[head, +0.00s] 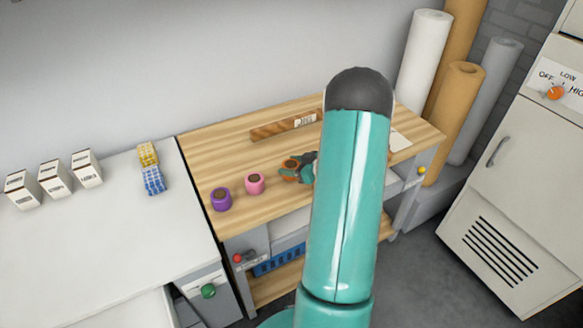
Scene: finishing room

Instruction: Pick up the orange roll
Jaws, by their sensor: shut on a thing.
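The orange roll (290,165) is on the wooden bench (240,154), to the right of a pink roll (255,184) and a purple roll (221,199). My gripper (291,173) is at the orange roll and shut on it. My teal arm hides part of the gripper and the bench to its right. I cannot tell whether the roll is touching the bench top or just above it.
A wooden bar with a label (282,127) lies behind the rolls. Left, a white counter (100,215) bears white boxes (54,178) and yellow and blue checked items (153,180). Tall rolls (424,60) and a white cabinet (520,170) stand right.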

